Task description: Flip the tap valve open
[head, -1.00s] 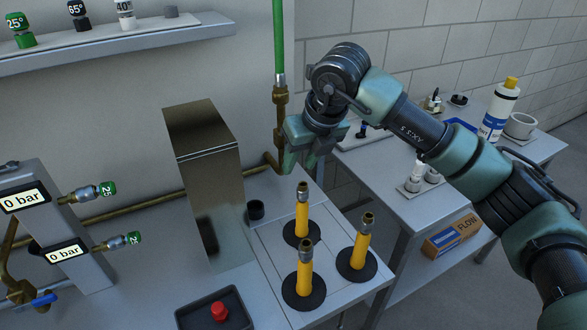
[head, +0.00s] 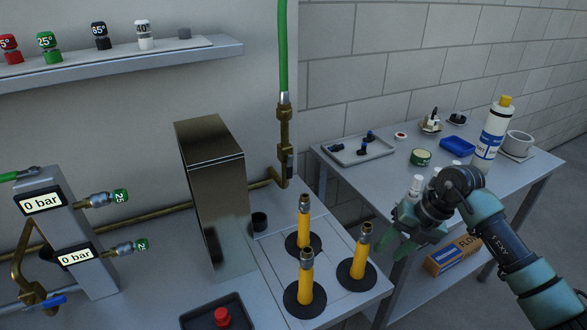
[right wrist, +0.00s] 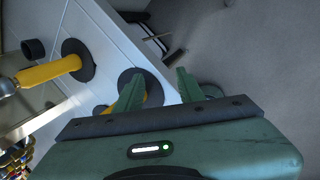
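A brass tap fitting (head: 284,130) hangs below the green hose (head: 284,50) at the wall and joins the brass pipe. A small dark lever (head: 290,164) points down along its lower right side. A second brass valve with a blue handle (head: 46,302) is at the lower left, its handle roughly level. My right gripper (head: 396,246) is well to the right of the tap fitting, in front of the side table, apart from it. In the right wrist view its two fingers (right wrist: 158,86) are spread with nothing between them. My left gripper is out of view.
Several yellow tubes (head: 304,278) stand on black round bases at the bench's right end. A steel box (head: 212,195) stands left of the tap fitting. Both gauges (head: 44,202) read 0 bar. A side table (head: 400,178) holds a tray, a bottle and small items.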

